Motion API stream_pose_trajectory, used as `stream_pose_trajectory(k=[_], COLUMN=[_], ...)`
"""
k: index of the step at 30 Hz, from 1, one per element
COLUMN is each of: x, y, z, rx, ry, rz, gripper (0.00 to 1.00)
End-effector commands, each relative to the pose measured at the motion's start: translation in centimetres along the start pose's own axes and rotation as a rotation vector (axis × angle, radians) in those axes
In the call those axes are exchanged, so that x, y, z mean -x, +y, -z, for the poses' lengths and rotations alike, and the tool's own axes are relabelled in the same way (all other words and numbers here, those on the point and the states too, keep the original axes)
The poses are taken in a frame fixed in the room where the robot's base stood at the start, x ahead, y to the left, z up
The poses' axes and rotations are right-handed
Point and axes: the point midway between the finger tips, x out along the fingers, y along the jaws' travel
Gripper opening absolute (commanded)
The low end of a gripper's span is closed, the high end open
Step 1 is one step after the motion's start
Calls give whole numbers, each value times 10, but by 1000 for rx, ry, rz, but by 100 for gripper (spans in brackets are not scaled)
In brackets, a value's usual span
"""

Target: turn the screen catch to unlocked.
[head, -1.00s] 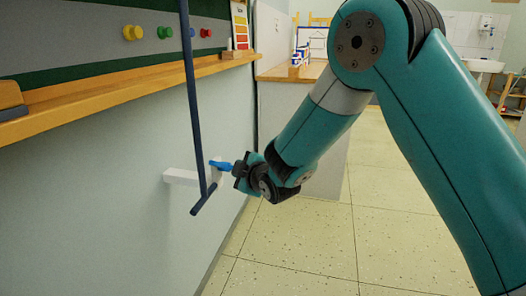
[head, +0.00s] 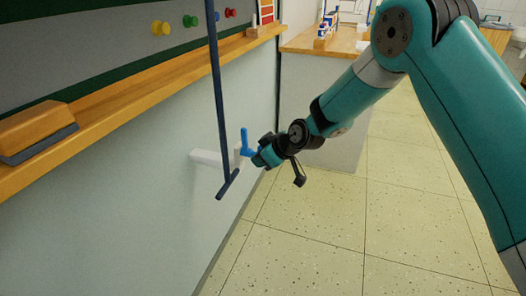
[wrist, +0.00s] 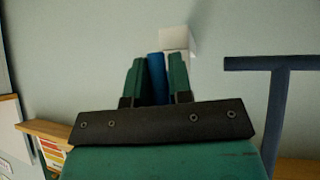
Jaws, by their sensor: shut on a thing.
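The screen catch is a blue lever (head: 245,142) at a pale bracket (head: 208,158) on the wall, under the wooden ledge. In the head view part of the lever stands upright, and its lower end runs toward my gripper (head: 258,157). In the wrist view the blue lever (wrist: 156,78) lies between the two green fingers of my gripper (wrist: 157,72), which are shut on it. The pale bracket (wrist: 175,42) shows just beyond the fingertips. The fingers hide part of the lever, and no lock marking can be read.
A dark blue T-ended rod (head: 220,110) hangs in front of the bracket, just left of the lever; it also shows at the right of the wrist view (wrist: 277,110). The wooden ledge (head: 120,98) holds an eraser (head: 38,126). Open floor (head: 310,235) lies to the right.

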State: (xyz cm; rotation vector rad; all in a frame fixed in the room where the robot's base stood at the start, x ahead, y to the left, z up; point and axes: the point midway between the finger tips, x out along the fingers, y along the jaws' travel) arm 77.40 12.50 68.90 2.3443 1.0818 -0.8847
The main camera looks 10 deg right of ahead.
Motion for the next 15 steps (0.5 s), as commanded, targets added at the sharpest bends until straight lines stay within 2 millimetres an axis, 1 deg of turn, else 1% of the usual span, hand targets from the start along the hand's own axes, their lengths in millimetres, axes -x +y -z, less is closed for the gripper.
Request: stream_pose_trajectory(k=[1,6,15], x=[0,0,-2], y=[-2,-3,-4], z=[4,4,3], rx=[-14,-55,-79], ry=[4,-7,-12], rz=[20,63,86], gripper=[0,0,0])
